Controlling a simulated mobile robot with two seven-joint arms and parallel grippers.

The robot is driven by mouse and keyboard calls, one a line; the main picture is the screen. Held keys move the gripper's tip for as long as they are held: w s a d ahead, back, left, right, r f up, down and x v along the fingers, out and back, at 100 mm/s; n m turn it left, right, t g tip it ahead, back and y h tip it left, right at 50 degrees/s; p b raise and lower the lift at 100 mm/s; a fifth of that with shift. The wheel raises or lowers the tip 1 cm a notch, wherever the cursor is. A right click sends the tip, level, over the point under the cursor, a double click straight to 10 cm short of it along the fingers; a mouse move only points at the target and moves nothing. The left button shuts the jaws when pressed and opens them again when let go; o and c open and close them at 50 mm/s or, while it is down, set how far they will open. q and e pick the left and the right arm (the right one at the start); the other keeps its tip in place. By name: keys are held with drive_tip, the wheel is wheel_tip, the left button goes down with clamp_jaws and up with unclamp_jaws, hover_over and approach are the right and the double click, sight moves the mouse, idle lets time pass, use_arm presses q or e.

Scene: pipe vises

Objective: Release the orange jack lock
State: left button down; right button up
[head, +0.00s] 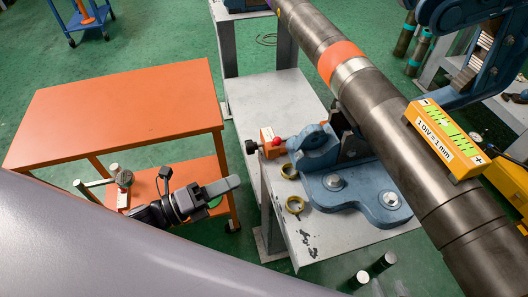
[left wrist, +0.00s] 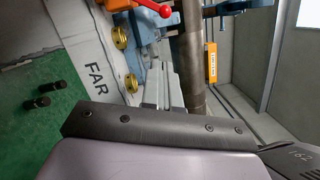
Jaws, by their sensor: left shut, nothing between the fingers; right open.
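The orange jack lock appears to be the small orange block (head: 267,136) with a red ball and a black knob, at the left edge of the vise stand beside the blue vise base (head: 350,192). In the left wrist view an orange part (left wrist: 116,5) and a red-ball lever (left wrist: 150,7) show at the top, cut by the frame. My left gripper (head: 236,183) is shut and empty, left of the stand and apart from the block. Its grey fingers also show in the left wrist view (left wrist: 162,88). My right gripper is not in view.
A large dark pipe (head: 385,95) crosses above the stand, carrying a yellow level gauge (head: 447,139). An orange cart (head: 120,110) stands at left. Green floor is open between cart and stand.

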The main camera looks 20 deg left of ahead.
sight(275, 142)
use_arm(q)
drive_tip(key=w+d+r+p, duration=0.1)
drive_tip(key=w+d, duration=0.4)
drive_tip(key=w, duration=0.4)
drive_tip(key=shift+d+r, duration=0.15)
drive_tip(key=shift+r, duration=0.25)
use_arm(e)
drive_tip(key=shift+s+d+r, duration=0.1)
drive_tip(key=shift+d+r, duration=0.1)
drive_tip(key=shift+r, duration=0.05)
use_arm(q)
drive_tip(key=shift+w, duration=0.1)
use_arm(e)
drive_tip(key=shift+s, duration=0.1)
